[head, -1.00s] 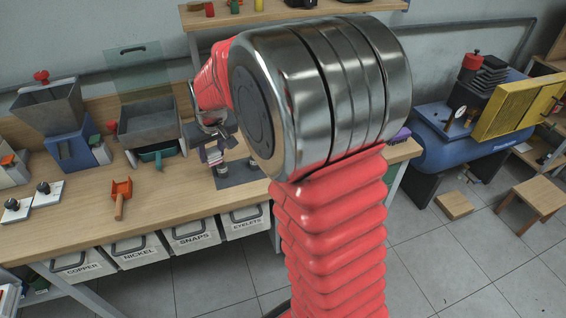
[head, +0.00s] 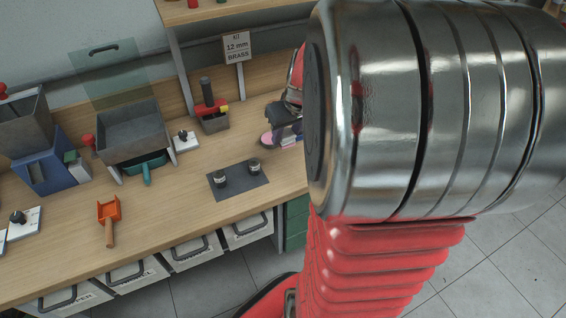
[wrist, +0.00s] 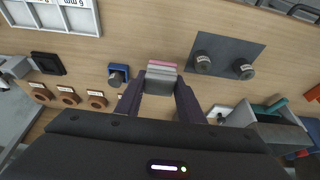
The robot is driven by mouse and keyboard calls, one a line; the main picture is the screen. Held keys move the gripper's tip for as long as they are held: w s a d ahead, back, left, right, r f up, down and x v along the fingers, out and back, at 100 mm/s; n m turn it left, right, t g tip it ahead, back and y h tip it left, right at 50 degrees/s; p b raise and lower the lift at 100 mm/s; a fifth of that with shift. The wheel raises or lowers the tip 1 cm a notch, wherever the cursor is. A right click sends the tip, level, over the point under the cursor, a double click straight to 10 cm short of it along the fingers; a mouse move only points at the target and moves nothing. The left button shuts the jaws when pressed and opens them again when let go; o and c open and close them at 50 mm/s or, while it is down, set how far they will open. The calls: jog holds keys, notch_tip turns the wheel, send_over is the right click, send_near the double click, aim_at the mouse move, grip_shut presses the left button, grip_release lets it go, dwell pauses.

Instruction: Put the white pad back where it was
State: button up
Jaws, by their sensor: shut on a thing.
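My gripper (wrist: 160,84) has its two dark fingers closed on a pale, white-to-grey pad (wrist: 160,77). A pink layer shows at its far edge; I cannot tell whether it is part of the same piece. In the head view, my gripper (head: 284,120) is at the right of the bench, partly hidden by my arm. Pink and white edges show just under it. I cannot tell whether the pad touches the bench. A dark grey mat (head: 256,181) with two dark cylinders lies to the left and nearer; it also shows in the wrist view (wrist: 228,45).
A metal hopper tray (head: 130,135) and orange scoop (head: 109,215) are left. In the wrist view, a blue piece with a dark knob (wrist: 118,75) and several copper rings (wrist: 68,95) lie left of the fingers.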

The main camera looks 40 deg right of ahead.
jog(key=shift+s+d, duration=0.1)
send_over(284, 164)
jog(key=s, duration=0.2)
jog(key=shift+w+a+f, duration=0.1)
jog(key=shift+f, duration=1.45)
jog(key=shift+w+a+f, duration=0.1)
jog(key=shift+f, duration=1.45)
jog(key=shift+f, duration=1.9)
jog(key=o, duration=1)
jog(key=shift+f, duration=0.1)
jog(key=shift+r, duration=0.2)
